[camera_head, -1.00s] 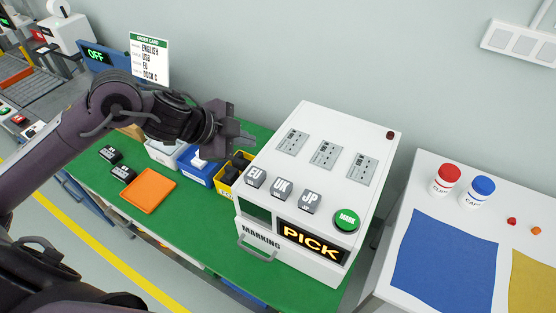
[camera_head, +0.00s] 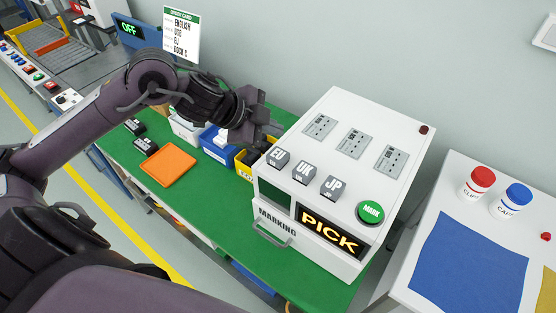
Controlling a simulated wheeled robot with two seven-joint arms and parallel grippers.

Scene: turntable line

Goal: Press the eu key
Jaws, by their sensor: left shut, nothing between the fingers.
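The white marking machine (camera_head: 310,215) stands on the green bench with a row of grey keys on its sloped top. The EU key (camera_head: 278,158) is the leftmost, with the UK key (camera_head: 304,172) and the JP key (camera_head: 332,187) to its right. A green MARK button (camera_head: 370,212) sits at the right, and the display (camera_head: 331,233) reads PICK. My left gripper (camera_head: 277,129) is shut and empty, just behind and above the EU key in the picture, apparently not touching it. My right gripper is not in view.
Blue (camera_head: 217,152) and yellow (camera_head: 243,171) bins stand left of the machine, below my left gripper. An orange tray (camera_head: 168,165) and two black blocks lie further left. An order card (camera_head: 181,36) stands behind. A side table at right holds red-capped and blue-capped jars.

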